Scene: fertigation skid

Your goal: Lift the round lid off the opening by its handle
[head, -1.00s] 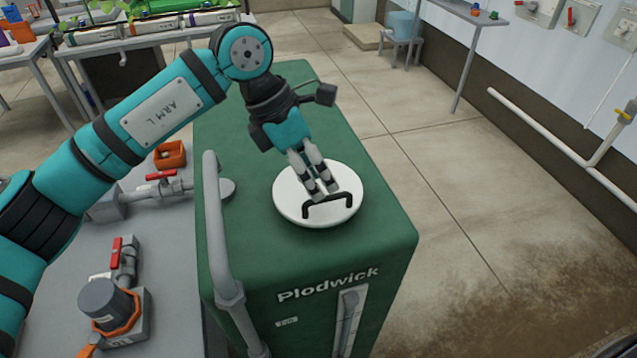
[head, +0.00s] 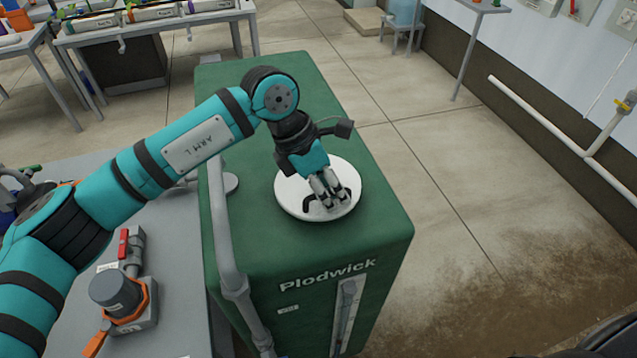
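The round white lid (head: 288,199) lies flat on top of the green tank (head: 260,245) marked "Plodwick". Its dark bar handle (head: 308,202) stands up from the middle of the lid. My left gripper (head: 331,205) reaches down from above, with its fingertips at the handle. The fingers cover the middle of the bar, and both ends of it show beside them. I cannot tell whether the fingers are closed on the bar. The opening under the lid is hidden. My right gripper is not in view.
A grey pipe (head: 221,225) runs along the tank's left edge. Left of it, a grey bench (head: 180,290) carries a valve with a red handle (head: 123,245) and a grey-capped fitting (head: 115,292). Open floor lies to the right, with a white wall pipe (head: 540,120) beyond.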

